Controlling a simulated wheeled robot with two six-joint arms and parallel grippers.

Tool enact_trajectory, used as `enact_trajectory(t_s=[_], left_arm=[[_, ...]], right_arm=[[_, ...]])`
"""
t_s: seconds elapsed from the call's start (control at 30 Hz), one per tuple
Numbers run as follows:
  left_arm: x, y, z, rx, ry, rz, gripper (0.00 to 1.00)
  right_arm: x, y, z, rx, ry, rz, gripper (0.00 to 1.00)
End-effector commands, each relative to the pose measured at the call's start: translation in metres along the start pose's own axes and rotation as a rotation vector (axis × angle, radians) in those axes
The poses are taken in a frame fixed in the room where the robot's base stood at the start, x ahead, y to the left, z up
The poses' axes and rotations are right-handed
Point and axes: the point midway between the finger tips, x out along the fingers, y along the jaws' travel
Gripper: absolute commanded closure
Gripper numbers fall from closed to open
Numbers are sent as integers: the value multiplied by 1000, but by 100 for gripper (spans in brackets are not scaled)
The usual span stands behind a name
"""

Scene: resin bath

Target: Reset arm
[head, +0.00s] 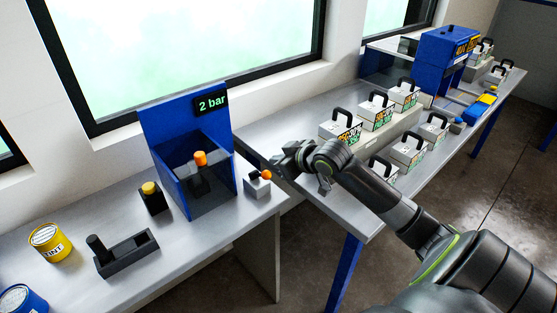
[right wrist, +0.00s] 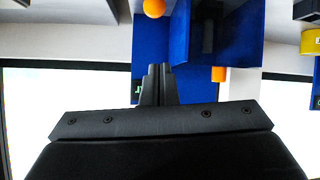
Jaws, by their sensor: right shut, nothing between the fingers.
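My right arm comes in from the right in the head view. Its gripper (head: 279,162) is shut and empty, just beside the orange ball (head: 266,175) of a small lever box (head: 257,189). I cannot tell whether they touch in the head view. In the right wrist view the closed fingers (right wrist: 157,80) point at a blue housing (right wrist: 228,40), and the orange ball (right wrist: 154,8) is apart from them at the top. My left gripper is not in view.
The blue chamber (head: 181,190) reads "2 bar" and holds an orange-topped piece (head: 200,158). A black stand (head: 127,254), a yellow-capped black block (head: 153,197) and a yellow tin (head: 48,243) share the left bench. Several handled grey boxes (head: 376,112) fill the right bench. A gap separates the benches.

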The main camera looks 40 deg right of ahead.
Motion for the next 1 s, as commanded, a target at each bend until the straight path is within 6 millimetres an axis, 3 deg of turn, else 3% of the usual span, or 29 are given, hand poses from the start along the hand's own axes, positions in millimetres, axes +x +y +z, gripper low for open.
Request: enact_trajectory(t_s=[0.33, 0.47, 0.57, 0.73, 0.87, 1.0], left_arm=[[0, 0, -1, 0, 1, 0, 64], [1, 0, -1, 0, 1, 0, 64], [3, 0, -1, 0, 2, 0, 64], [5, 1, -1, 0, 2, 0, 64], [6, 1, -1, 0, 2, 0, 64], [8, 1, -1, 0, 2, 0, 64]], right_arm=[[1, 0, 2, 3, -1, 1, 100], [15, 9, 27, 41, -28, 26, 100], [36, 20, 78, 104, -82, 70, 100], [66, 27, 205, 199, -218, 162, 100], [72, 15, 301, 240, -328, 211, 100], [62, -15, 402, 265, -451, 240, 100]])
